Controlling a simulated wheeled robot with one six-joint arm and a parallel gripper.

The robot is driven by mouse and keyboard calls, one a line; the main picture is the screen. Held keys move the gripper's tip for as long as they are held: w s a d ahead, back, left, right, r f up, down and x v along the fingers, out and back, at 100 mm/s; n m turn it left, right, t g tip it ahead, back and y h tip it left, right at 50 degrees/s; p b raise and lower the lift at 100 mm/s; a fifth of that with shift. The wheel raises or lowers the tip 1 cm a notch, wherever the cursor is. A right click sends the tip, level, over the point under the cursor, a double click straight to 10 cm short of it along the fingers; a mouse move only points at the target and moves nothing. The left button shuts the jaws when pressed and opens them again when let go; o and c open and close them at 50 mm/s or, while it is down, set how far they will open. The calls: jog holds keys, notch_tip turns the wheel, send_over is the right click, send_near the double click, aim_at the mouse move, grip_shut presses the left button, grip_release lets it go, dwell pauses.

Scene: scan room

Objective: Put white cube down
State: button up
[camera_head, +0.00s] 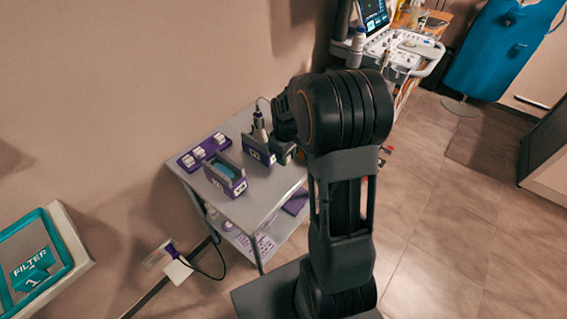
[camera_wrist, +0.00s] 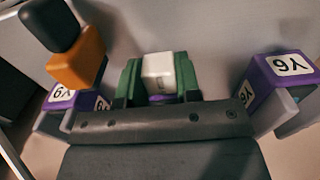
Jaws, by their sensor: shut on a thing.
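The white cube (camera_wrist: 158,70) is between the two green fingers of my gripper (camera_wrist: 158,78) in the wrist view. My gripper is shut on it. A bit of purple shows just below the cube, between the fingers. The grey cart top (camera_wrist: 215,45) lies beyond the fingers; I cannot tell whether the cube touches it. In the head view my gripper (camera_head: 286,151) is over the right part of the cart top (camera_head: 262,198), mostly hidden behind my arm, and the held cube is hidden.
A purple rack with white cubes (camera_head: 205,150) lies at the cart's left. A purple-and-grey holder (camera_head: 224,178) and another labelled holder (camera_head: 258,152) stand nearby. In the wrist view, labelled purple holders flank my gripper, with an orange-and-black object (camera_wrist: 75,58) at left. The front cart top is clear.

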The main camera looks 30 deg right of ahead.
jog(key=shift+w+a+f, duration=0.1)
jog(key=shift+w+f, duration=0.45)
jog(key=shift+f, duration=1.65)
jog(key=shift+f, duration=0.1)
jog(key=o, duration=0.9)
jog(key=shift+f+b, duration=0.1)
jog(key=shift+b, duration=0.2)
